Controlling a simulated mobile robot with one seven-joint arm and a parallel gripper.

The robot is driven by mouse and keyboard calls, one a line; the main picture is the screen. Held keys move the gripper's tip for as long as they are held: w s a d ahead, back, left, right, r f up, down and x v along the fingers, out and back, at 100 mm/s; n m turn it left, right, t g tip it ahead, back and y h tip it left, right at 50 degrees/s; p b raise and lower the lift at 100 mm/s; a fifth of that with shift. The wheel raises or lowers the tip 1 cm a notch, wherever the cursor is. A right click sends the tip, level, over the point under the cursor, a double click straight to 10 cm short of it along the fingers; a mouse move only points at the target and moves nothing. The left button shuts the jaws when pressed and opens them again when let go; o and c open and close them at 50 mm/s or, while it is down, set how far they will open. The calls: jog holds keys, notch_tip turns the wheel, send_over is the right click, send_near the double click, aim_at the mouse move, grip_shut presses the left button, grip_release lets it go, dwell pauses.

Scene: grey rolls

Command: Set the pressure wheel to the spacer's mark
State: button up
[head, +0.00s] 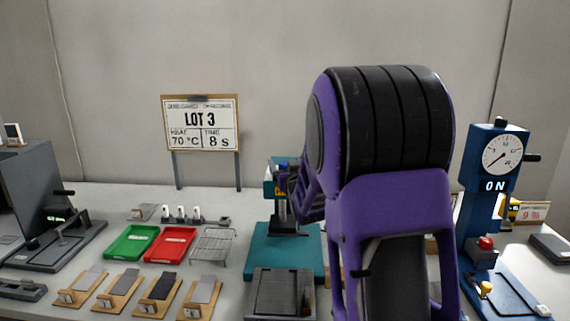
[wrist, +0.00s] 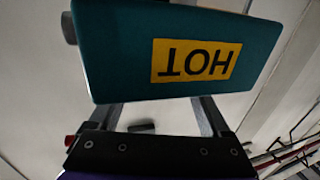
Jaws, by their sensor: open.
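In the head view my gripper (head: 290,182) is beside the press head, partly hidden. I cannot pick out the spacer or its mark.
A sign (head: 200,122) reads LOT 3, 70 °C, 8 s. Green (head: 112,257) and red (head: 152,259) trays, a wire rack (head: 213,262) and several wooden boards are at left. A blue machine (head: 480,210) with a dial (head: 501,155) and ON display stands right. A grey machine (head: 28,200) stands far left.

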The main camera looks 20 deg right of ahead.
grip_shut()
dwell(0.3)
jog(key=shift+n+y, duration=0.3)
jog(key=shift+y, duration=0.2)
jog(key=shift+d+r+n+y+p, duration=0.15)
jog(key=shift+n+y+p, duration=0.5)
jog(key=shift+n+y, duration=0.75)
jog(key=n+y+p, duration=0.1)
jog(key=y, duration=0.2)
jog(key=n+g+y+p, duration=0.1)
jog(key=y+p, duration=0.1)
jog(key=shift+r+n+y, duration=0.1)
jog(key=shift+n+y, duration=0.3)
jog(key=n+g+y+p, duration=0.3)
jog(key=y, duration=0.1)
jog(key=shift+y+p, duration=0.3)
jog(key=shift+n+g+y+p, duration=0.95)
jog(key=shift+n+g+y, duration=0.55)
jog(key=shift+n+g, duration=0.1)
jog(key=shift+a, duration=0.2)
